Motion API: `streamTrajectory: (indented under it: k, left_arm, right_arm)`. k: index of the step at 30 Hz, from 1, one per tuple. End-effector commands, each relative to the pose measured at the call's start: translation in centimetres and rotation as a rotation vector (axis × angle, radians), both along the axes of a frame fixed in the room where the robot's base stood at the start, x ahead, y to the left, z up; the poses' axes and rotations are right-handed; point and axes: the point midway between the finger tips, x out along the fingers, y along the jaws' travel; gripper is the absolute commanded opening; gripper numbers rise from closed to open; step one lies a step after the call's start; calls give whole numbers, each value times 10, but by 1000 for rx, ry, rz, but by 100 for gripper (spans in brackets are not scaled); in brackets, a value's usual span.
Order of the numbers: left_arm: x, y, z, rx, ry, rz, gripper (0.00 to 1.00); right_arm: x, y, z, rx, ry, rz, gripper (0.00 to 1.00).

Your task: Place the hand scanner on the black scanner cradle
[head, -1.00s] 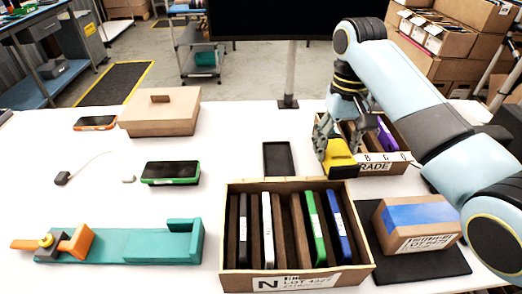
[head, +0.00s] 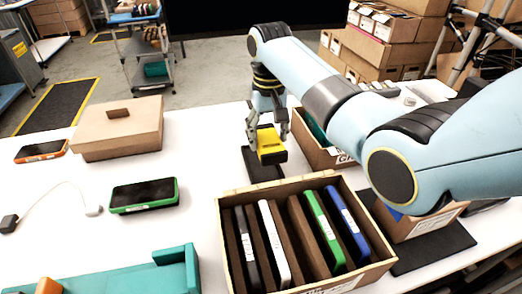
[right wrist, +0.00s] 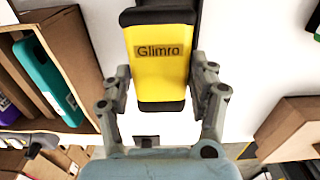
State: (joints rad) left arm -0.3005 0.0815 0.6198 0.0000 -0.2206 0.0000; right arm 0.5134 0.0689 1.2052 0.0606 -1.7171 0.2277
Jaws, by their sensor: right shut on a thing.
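The hand scanner (head: 271,150) is yellow and black; in the right wrist view its yellow face (right wrist: 161,72) carries a "Glimro" label. My right gripper (head: 268,134) is shut on it, with one finger on each side. The black scanner cradle (head: 265,173) lies on the white table behind the front carton. In the head view the scanner overlaps the cradle and hides its upper part. I cannot tell whether they touch. My left gripper is not in view.
A carton of upright devices (head: 232,288) stands in front of the cradle, another carton (head: 318,150) to its right. A lidded box (head: 133,140), a green-edged phone (head: 145,194), an orange-edged phone (head: 41,151), a cable and a teal fixture (head: 150,277) are at left.

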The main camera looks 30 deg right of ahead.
Motion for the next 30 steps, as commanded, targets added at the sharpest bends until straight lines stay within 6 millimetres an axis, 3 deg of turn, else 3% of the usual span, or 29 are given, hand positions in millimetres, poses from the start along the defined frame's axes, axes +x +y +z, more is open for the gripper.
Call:
streamTrajectory:
  k: [4, 14, 25, 26, 30]
  left_arm:
    - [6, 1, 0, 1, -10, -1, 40]
    - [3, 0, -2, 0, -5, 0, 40]
    - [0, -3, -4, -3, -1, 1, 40]
    - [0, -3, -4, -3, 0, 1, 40]
    - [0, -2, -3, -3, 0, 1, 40]
  right_arm:
    - [8, 13, -9, 0, -2, 0, 34]
    - [8, 14, -48, -1, -1, 0, 34]
    - [8, 14, -53, -1, -1, 0, 34]
    - [7, 14, -53, -1, 0, 0, 61]
    - [7, 14, -53, -1, 0, -1, 79]
